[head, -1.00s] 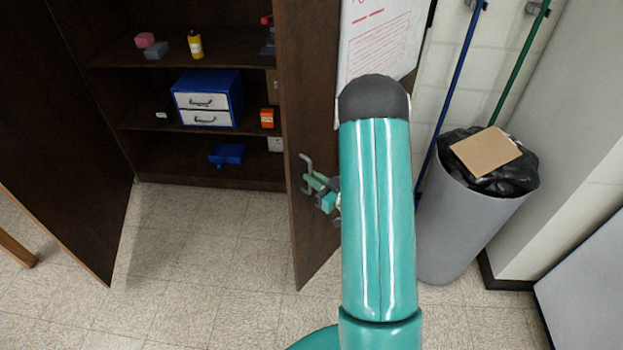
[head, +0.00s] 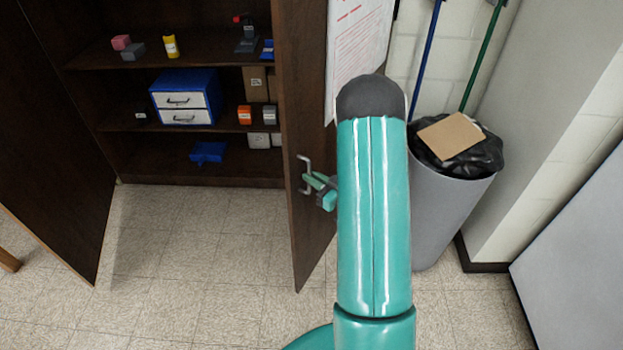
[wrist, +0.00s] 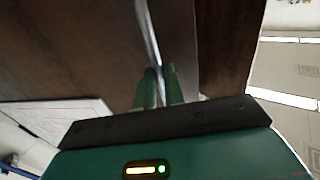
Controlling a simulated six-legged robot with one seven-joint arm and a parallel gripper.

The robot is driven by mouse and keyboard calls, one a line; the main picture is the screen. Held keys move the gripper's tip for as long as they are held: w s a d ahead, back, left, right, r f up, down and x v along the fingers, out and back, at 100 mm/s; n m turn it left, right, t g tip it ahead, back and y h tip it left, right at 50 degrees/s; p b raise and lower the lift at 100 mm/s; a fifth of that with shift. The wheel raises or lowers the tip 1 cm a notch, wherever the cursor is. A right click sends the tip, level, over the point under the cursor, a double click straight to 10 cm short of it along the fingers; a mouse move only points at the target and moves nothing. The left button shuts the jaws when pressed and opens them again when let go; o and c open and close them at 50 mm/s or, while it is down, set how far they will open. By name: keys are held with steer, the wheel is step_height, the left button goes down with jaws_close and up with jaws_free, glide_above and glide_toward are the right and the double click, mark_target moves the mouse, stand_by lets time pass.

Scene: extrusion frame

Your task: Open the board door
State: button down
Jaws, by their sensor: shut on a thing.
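The right door (head: 301,140) is a dark brown board that stands swung out from the cabinet, seen nearly edge-on in the head view. Its metal bar handle (head: 304,172) is on the face by the free edge. My gripper (head: 312,180) is shut on this handle. In the wrist view the two green fingers (wrist: 159,78) close around the thin metal bar (wrist: 147,32), with the brown door behind. My arm hides part of the door's right side in the head view.
The left door (head: 50,130) also stands open. Shelves hold a blue and white drawer box (head: 185,98) and small items. A grey bin (head: 447,215) with a cardboard piece (head: 450,136) stands at right. Floor before the cabinet is clear.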

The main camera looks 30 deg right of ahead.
steer(key=shift+s+d+h, duration=0.15)
steer(key=shift+d, duration=0.35)
steer(key=shift+s+d+h, duration=0.15)
steer(key=shift+d, duration=0.3)
steer(key=c, duration=1.5)
jaws_free()
steer(key=shift+w+d, duration=0.1)
steer(key=shift+a, duration=0.3)
steer(key=shift+a, duration=0.1)
steer(key=v, duration=1.4)
